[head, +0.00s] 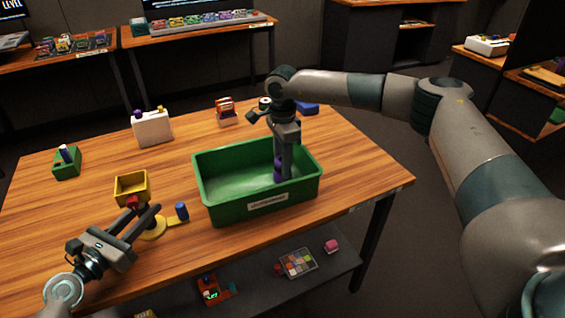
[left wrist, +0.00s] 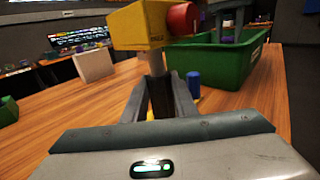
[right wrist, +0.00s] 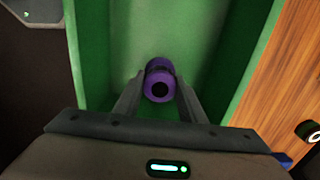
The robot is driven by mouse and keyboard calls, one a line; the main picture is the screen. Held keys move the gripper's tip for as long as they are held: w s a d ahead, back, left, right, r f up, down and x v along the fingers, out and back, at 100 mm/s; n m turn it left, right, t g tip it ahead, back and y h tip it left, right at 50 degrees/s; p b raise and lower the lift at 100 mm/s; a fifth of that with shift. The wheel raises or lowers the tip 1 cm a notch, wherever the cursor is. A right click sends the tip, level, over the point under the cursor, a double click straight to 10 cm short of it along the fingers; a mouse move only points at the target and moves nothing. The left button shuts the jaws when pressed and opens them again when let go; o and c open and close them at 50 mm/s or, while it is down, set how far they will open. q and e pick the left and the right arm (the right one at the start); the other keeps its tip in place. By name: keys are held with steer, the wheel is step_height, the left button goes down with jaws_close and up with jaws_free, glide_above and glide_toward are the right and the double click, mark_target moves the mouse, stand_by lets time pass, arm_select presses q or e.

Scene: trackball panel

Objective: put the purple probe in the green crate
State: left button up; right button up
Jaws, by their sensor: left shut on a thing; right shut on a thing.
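The green crate (head: 222,206) stands on the wooden table. My right gripper (head: 282,172) reaches down inside it, shut on the purple probe (head: 277,170). In the right wrist view the purple probe (right wrist: 160,84) sits between the fingers, over the crate's green floor; whether it touches the floor I cannot tell. My left gripper (head: 150,211) is shut on the grey post (left wrist: 155,62) of a stand. The stand carries a yellow box (head: 131,187) with a red knob (left wrist: 182,18).
A blue cylinder (head: 182,211) stands on the stand's yellow base, left of the crate. A white box (head: 152,127), a small green block (head: 67,162) and an orange item (head: 226,111) stand farther back. The table's front left is mostly clear. A lower shelf holds a color-square panel (head: 298,262).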

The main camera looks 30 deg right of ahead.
steer(key=shift+f, duration=0.25)
steer(key=o, duration=1)
steer(key=shift+c, duration=0.2)
steer(key=shift+r, duration=0.15)
step_height(320, 180, up, 12)
arm_select(q)
steer(key=o, duration=1.1)
